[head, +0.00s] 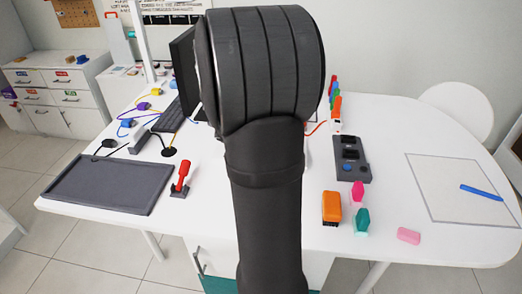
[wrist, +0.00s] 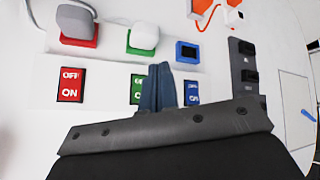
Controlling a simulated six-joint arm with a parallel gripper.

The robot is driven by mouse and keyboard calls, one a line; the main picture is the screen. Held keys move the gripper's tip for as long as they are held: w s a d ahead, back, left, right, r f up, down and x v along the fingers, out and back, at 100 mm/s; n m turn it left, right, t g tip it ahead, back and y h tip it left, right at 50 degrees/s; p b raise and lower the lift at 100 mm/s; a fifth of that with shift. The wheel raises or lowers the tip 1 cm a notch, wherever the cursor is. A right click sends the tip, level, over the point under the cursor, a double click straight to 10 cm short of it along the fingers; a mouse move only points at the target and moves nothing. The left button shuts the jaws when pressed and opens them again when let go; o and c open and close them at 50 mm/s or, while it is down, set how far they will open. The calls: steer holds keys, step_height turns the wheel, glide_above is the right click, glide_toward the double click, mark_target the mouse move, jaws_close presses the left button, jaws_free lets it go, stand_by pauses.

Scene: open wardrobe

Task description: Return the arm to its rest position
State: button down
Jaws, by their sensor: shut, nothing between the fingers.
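My gripper (wrist: 159,70) shows in the wrist view, its two blue-grey fingers pressed together with nothing between them. The fingers appear in front of a white panel with red, green and blue switches; I cannot tell whether they touch it. In the head view my dark arm (head: 268,150) stands upright across the middle of the picture, and my gripper is hidden behind it. The red switch (wrist: 70,86) is left of the fingers. The green switch (wrist: 137,89) and blue switch (wrist: 191,92) are close on either side of them.
The white desk (head: 240,205) holds a dark tray (head: 108,184) and red-handled device (head: 181,178) at left. A grey switch box (head: 350,158), orange block (head: 331,207) and erasers stand at right. A monitor (head: 186,75) is behind my arm.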

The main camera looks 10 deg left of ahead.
stand_by(0.3)
steer(key=shift+f, duration=0.3)
steer(key=r, duration=0.4)
steer(key=shift+s+r, duration=0.2)
